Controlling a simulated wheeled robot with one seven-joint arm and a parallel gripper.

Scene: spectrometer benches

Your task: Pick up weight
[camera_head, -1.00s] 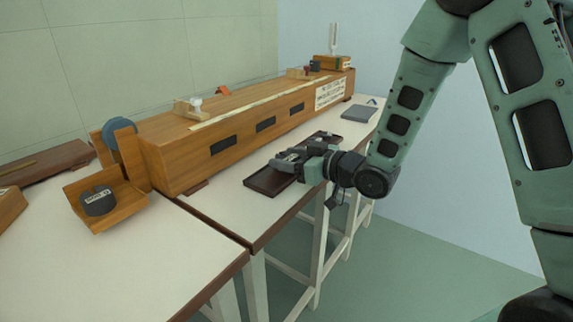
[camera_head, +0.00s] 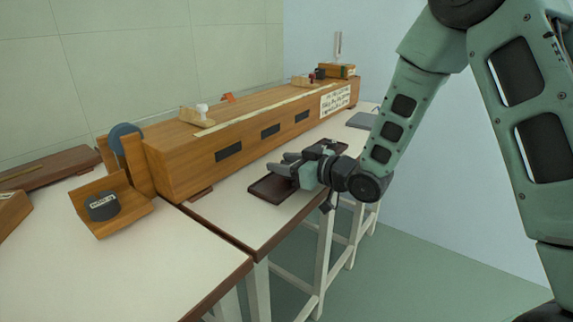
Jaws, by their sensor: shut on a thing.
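My gripper (camera_head: 283,165) is over the dark brown tray (camera_head: 268,190) on the bench, its fingers pointing left toward the long wooden box. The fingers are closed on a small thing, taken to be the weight. The weight itself is hidden by the fingers or too small to make out. The fingertips appear a little above the tray's surface. My gripper and wrist cover the tray's middle part.
The long wooden spectrometer box (camera_head: 255,140) stands just behind the tray. A wooden holder (camera_head: 125,215) with a dark labelled disc (camera_head: 102,206) is at the left. A grey flat object (camera_head: 362,120) lies at the back right. The front-left benchtop (camera_head: 165,262) is clear.

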